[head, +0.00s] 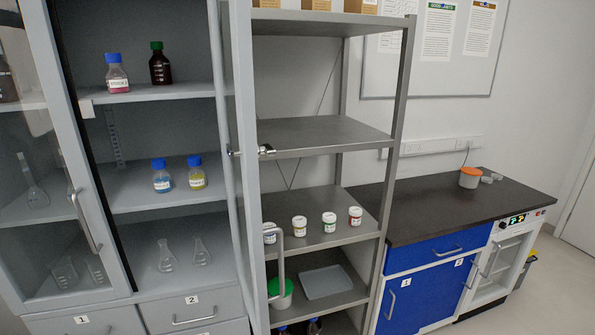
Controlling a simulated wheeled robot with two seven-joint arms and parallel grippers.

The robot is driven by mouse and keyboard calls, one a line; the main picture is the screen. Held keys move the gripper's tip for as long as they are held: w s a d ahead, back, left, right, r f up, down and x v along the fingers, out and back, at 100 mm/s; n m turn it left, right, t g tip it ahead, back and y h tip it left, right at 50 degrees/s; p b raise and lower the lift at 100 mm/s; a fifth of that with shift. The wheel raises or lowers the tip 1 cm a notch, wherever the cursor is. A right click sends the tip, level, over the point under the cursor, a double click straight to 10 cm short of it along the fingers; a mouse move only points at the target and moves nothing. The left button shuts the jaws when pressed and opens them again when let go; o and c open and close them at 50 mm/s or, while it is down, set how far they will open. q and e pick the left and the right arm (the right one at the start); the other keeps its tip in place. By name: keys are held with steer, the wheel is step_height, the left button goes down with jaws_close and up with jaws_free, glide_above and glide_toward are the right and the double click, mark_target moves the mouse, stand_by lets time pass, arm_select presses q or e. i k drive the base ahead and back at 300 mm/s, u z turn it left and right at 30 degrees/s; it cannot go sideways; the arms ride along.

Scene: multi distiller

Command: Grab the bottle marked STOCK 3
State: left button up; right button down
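Four labelled bottles stand in the glass-door cabinet, but their labels are too small to read surely, so I cannot tell which one is STOCK 3. A blue-capped bottle with pink liquid (118,77) and a green-capped dark brown bottle (159,66) stand on the upper shelf. A blue-capped bottle with blue liquid (161,180) and a blue-capped bottle with yellow liquid (196,175) stand on the shelf below. All four are upright. Neither of my grippers is in view.
The cabinet's right door (243,130) stands open, nearly edge-on. Glass flasks (166,258) stand on the lower shelf. A metal rack (330,135) holds small white jars (300,224) and a grey tray (326,281). A dark counter (435,212) is at right, with clear floor (555,290) in front.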

mark_target(196, 176)
steer(key=k, duration=0.6)
steer(key=z, duration=0.55)
steer(key=i, duration=1.1)
steer(key=u, duration=0.55)
